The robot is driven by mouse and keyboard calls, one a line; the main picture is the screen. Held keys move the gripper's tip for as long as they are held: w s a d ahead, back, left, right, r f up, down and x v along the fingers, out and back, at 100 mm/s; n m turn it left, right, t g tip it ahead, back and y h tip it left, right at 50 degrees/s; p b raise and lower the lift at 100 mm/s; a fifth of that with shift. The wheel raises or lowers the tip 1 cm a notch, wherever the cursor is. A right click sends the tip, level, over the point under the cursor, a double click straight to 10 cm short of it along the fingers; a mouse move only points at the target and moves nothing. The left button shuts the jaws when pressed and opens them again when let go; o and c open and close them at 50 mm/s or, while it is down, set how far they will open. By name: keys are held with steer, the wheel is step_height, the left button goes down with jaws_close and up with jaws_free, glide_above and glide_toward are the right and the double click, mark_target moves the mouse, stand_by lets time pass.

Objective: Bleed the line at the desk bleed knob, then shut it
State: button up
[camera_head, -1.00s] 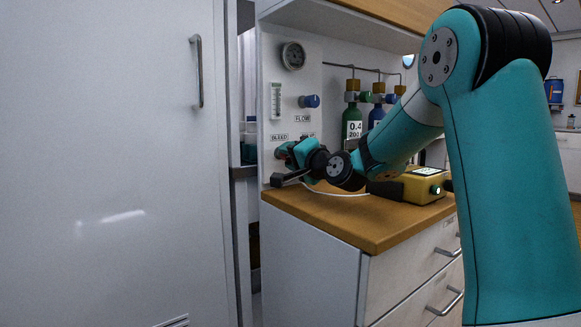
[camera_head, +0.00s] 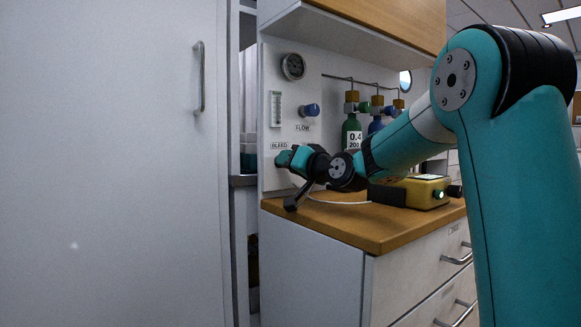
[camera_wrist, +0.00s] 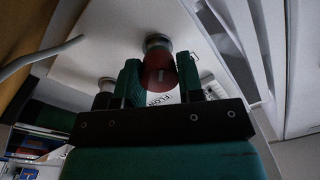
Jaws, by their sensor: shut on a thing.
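The panel (camera_head: 272,60) is a pale upright board at the left end of the desk. Its BLEED label (camera_head: 279,146) shows just above my gripper (camera_head: 285,159). In the wrist view the red bleed knob (camera_wrist: 159,70) sits on a round metal base, between the two teal fingers of my gripper (camera_wrist: 160,80). The fingers are shut on it. In the head view my gripper and wrist hide the knob. How far the knob is turned cannot be told.
A blue knob (camera_head: 309,110) by the FLOW label, a flow tube (camera_head: 276,108) and a round gauge (camera_head: 293,66) are above. A yellow device (camera_head: 412,191) with a white cable stands on the wooden desk (camera_head: 375,232). Gas bottles (camera_head: 352,135) stand behind.

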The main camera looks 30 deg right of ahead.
steer(key=shift+f, duration=0.1)
steer(key=o, duration=0.9)
steer(key=shift+s+d+f+p, duration=0.1)
steer(key=shift+s+d+p, duration=0.1)
steer(key=shift+s, duration=1.7)
steer(key=shift+s+d+p, duration=0.1)
steer(key=shift+s+p, duration=0.05)
steer(key=shift+s, duration=1.7)
